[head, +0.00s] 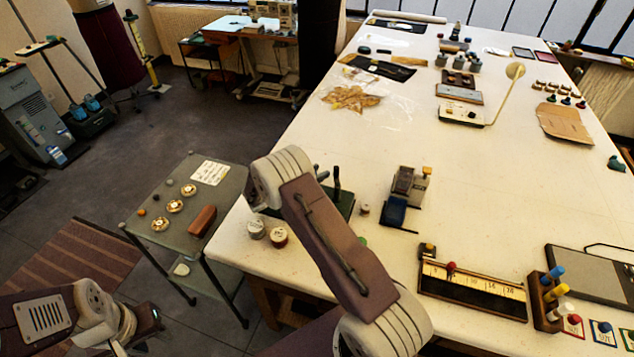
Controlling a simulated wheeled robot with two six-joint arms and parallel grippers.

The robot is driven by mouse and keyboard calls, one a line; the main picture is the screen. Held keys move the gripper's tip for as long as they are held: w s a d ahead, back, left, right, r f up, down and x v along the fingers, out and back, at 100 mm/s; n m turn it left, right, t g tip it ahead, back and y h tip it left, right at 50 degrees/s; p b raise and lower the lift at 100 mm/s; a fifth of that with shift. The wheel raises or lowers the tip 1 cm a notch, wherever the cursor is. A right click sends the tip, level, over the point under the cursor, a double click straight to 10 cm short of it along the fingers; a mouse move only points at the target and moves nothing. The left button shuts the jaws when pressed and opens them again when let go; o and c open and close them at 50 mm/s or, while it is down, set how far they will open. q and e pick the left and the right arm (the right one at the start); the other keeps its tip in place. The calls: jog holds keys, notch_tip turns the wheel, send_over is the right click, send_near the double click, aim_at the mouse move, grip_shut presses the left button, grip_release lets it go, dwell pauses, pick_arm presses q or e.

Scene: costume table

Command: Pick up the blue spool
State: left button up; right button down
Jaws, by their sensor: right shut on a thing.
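A slim piece with a blue top (553,274) stands in a wooden rack (543,313) at the right, beside yellow and white-topped pieces; I cannot tell whether it is the blue spool. My right arm rises from the bottom middle and bends at a pale joint over the table's left part. Its gripper is hidden behind the arm, and whatever it may hold does not show. My left arm shows only at the bottom left corner, over the floor, with its fingertips not in view.
The white table (500,195) has bare room in its middle. Two spools (256,230) (279,237) stand at its left edge. A long ruled tray (472,289) lies in front. Cards with a red and a blue spot (604,328) lie right. A small side table (177,234) stands left.

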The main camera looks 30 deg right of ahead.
notch_tip(320, 180, up, 14)
jog(key=b, duration=0.1)
